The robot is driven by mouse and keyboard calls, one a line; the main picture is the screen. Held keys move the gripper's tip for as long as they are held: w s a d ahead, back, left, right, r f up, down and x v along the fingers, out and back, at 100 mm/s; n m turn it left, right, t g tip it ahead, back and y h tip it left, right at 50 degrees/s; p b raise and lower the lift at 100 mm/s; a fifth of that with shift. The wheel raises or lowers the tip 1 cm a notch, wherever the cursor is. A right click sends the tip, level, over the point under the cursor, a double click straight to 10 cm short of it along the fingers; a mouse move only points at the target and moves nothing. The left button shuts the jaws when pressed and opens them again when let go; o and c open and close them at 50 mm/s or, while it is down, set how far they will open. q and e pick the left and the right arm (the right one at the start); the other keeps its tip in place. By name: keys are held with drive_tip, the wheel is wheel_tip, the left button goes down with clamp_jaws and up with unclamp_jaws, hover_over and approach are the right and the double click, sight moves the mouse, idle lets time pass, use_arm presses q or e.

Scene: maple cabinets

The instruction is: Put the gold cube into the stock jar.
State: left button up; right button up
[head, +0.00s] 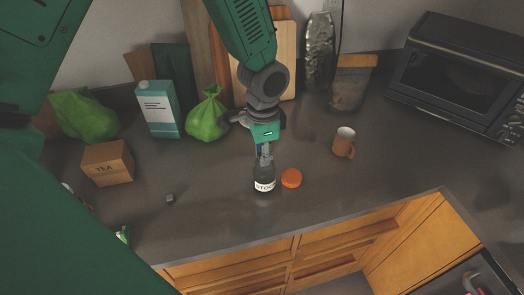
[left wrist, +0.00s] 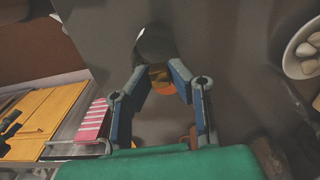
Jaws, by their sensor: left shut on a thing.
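The stock jar (head: 264,184), dark with a white label, stands upright on the counter near its front edge. My left gripper (head: 265,155) points down right over the jar's mouth. In the left wrist view the same gripper (left wrist: 159,73) is shut on a small gold thing, which I take to be the gold cube (left wrist: 158,74); it is largely hidden between the fingers. The dark round shape beyond the fingertips looks like the jar (left wrist: 156,42). Whether the cube is inside the mouth or just above it I cannot tell. My right gripper is not in view.
An orange lid (head: 291,178) lies just right of the jar. A brown mug (head: 344,142) stands farther right. A small grey cube (head: 170,199) and a tea box (head: 107,163) are to the left. Green bags, a carton (head: 159,109) and boards line the back.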

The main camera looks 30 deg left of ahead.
use_arm(q)
drive_tip(key=shift+a+p, duration=0.3)
drive_tip(key=shift+d+r, duration=0.15)
drive_tip(key=shift+d, duration=0.4)
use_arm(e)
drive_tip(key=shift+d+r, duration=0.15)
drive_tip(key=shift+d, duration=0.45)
use_arm(q)
drive_tip(key=o, duration=0.8)
drive_tip(key=shift+a, duration=0.1)
drive_tip(key=shift+c, duration=0.2)
drive_tip(key=shift+o, duration=0.3)
drive_tip(key=shift+a, duration=0.45)
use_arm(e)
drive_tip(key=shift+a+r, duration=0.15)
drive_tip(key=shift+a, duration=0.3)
